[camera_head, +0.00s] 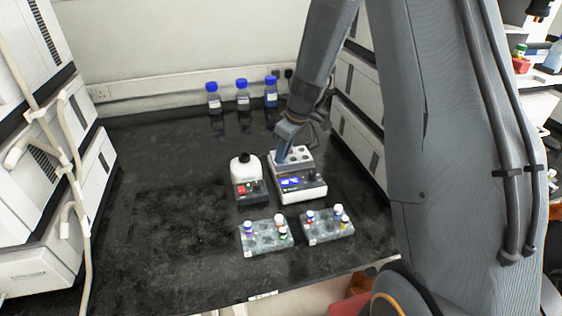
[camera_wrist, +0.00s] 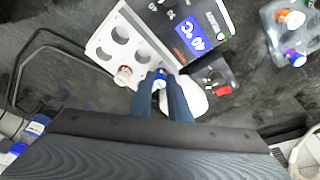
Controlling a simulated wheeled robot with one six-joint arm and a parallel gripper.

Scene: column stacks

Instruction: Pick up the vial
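In the wrist view a blue-capped vial (camera_wrist: 160,74) stands at the edge of a white block with round holes. My gripper (camera_wrist: 162,80) has its two dark fingers close on either side of this vial, with no clear gap left, so it looks shut on it. Its lower part is hidden. A second vial with a white and red cap (camera_wrist: 123,73) sits in the block to the left of the fingers. In the head view my gripper (camera_head: 283,160) reaches down to the left side of the white block device (camera_head: 300,191), and the vials there are hidden or too small to tell.
Two clear racks (camera_head: 258,239) (camera_head: 322,229) with capped vials lie nearer. Blue-capped bottles (camera_head: 242,98) stand at the back. The bench's left part is clear.

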